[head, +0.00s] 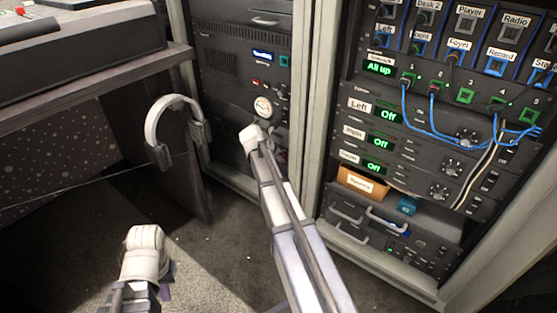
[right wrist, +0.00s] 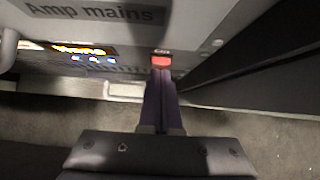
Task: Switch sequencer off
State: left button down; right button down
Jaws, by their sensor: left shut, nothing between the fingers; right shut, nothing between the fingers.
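In the right wrist view a grey panel labelled "Amp mains" carries a small red switch (right wrist: 161,60) with a tiny, hard-to-read label above it. My right gripper (right wrist: 161,80) is shut and empty, its fingertips at the switch's lower edge; I cannot tell whether they touch. In the head view my right arm reaches the left rack (head: 235,75) just below a round gauge (head: 263,106), and its wrist hides the switch and fingertips. My left gripper (head: 146,255) is low at the left, shut, away from the racks, with its fingers mostly hidden.
White headphones (head: 160,130) hang at the desk (head: 95,85) end, left of the rack. The right rack holds labelled switches, blue cables (head: 432,120), green "Off" displays (head: 386,115) and an orange box (head: 362,183). Dark carpet (head: 215,245) is clear between desk and racks.

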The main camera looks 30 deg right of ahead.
jog(key=shift+d+r, duration=0.1)
jog(key=shift+r, duration=0.05)
jog(key=shift+r+p, duration=0.75)
jog(key=shift+p, duration=0.1)
jog(key=a+f+p+v, duration=0.1)
jog(key=a+p+v, duration=0.1)
jog(key=p+v, duration=0.6)
jog(key=s+v, duration=0.1)
jog(key=v, duration=0.3)
jog(key=shift+a, duration=0.35)
